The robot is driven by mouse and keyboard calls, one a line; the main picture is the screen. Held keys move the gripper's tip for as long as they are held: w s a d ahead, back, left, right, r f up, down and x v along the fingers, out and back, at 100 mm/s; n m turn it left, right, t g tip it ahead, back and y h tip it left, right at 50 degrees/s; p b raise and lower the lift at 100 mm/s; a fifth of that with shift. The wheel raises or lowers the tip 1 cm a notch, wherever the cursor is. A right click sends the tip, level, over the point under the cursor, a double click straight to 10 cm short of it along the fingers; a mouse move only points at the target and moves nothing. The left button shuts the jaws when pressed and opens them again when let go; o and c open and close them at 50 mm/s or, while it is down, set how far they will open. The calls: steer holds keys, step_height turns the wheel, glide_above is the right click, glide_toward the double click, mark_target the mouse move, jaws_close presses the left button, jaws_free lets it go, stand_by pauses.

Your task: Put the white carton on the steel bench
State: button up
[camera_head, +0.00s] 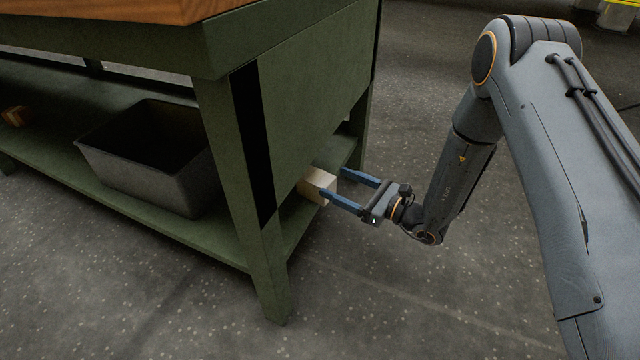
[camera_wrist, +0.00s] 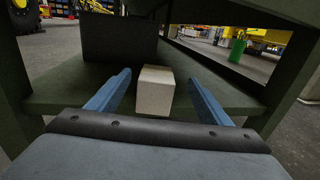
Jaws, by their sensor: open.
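The white carton (camera_head: 317,185) sits on the lower shelf of the green bench, at its right end. In the wrist view the carton (camera_wrist: 156,91) stands between and just beyond my two blue fingers. My gripper (camera_head: 340,184) is open and reaches in from the right at shelf height. Its fingertips are close to the carton, one on each side; I cannot tell whether either touches it. Part of the carton is hidden by the near finger and the bench panel. I see no clear steel bench; the bench here is green with a wooden top.
The green bench (camera_head: 300,95) has a leg and side panel close to my gripper. A dark grey bin (camera_head: 150,165) stands on its lower shelf (camera_head: 185,226), and also shows behind the carton in the wrist view (camera_wrist: 120,38). The speckled floor (camera_head: 400,300) is clear.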

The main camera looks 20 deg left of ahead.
mark_target(316, 176)
steer(key=shift+f+b+x, duration=0.2)
steer(key=shift+b+x, duration=1.05)
steer(key=shift+x, duration=0.75)
steer(key=shift+f+b+x, duration=0.25)
steer(key=shift+b+x, duration=1)
steer(key=shift+x, duration=0.8)
steer(key=shift+s+r, duration=0.1)
steer(key=shift+s, duration=0.1)
steer(key=c, duration=1.5)
